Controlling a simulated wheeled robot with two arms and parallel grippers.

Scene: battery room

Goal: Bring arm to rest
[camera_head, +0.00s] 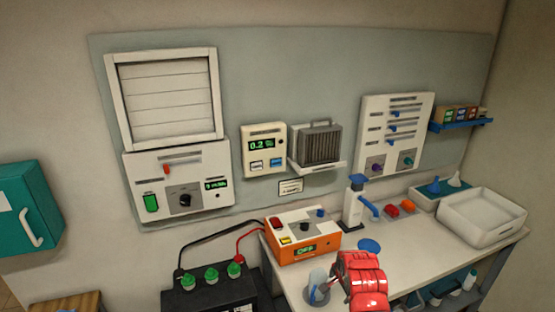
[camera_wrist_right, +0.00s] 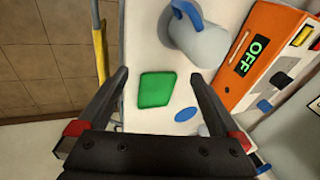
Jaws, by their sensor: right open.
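My right arm (camera_head: 362,280), with red padded covers, reaches over the front edge of the white workbench (camera_head: 425,238) in the head view. In the right wrist view my right gripper (camera_wrist_right: 160,76) has its two dark fingers spread apart, with nothing held between them. A green square (camera_wrist_right: 156,90) on the bench shows beyond the fingers. A grey jug with a blue handle (camera_wrist_right: 203,42) stands close to one finger in that view; it also shows in the head view (camera_head: 317,288). My left gripper is not in view.
The orange box reading OFF (camera_head: 303,249) stands behind the jug, wired to the black battery (camera_head: 214,290). A blue-and-white pump (camera_head: 356,205), red and orange pieces (camera_head: 400,208) and a white tray (camera_head: 485,220) are farther back. The bench front right is clear.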

